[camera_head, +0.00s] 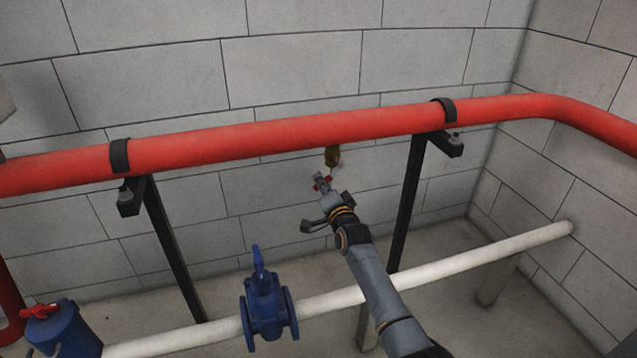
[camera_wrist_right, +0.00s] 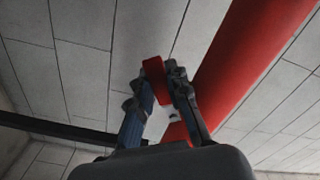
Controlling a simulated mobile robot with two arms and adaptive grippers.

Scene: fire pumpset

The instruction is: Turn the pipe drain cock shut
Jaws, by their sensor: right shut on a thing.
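The brass drain cock (camera_head: 332,156) hangs under the red pipe (camera_head: 290,132) in the head view, right of the picture's middle. Its small red handle (camera_head: 328,179) shows at my right gripper (camera_head: 322,183), below the brass body. In the right wrist view the red handle (camera_wrist_right: 153,68) stands between the two fingers of my right gripper (camera_wrist_right: 161,86), which is shut on it. The red pipe (camera_wrist_right: 242,65) runs past on the right there. The fingers partly cover the handle, and its exact angle is hard to tell. My left gripper is not in view.
Black brackets (camera_head: 168,235) (camera_head: 410,200) hold the red pipe on both sides of the cock. A white pipe (camera_head: 480,254) runs low across the floor, with a blue valve (camera_head: 266,305) on it. A blue fitting with a red handle (camera_head: 41,311) stands at lower left. The grey block wall is behind.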

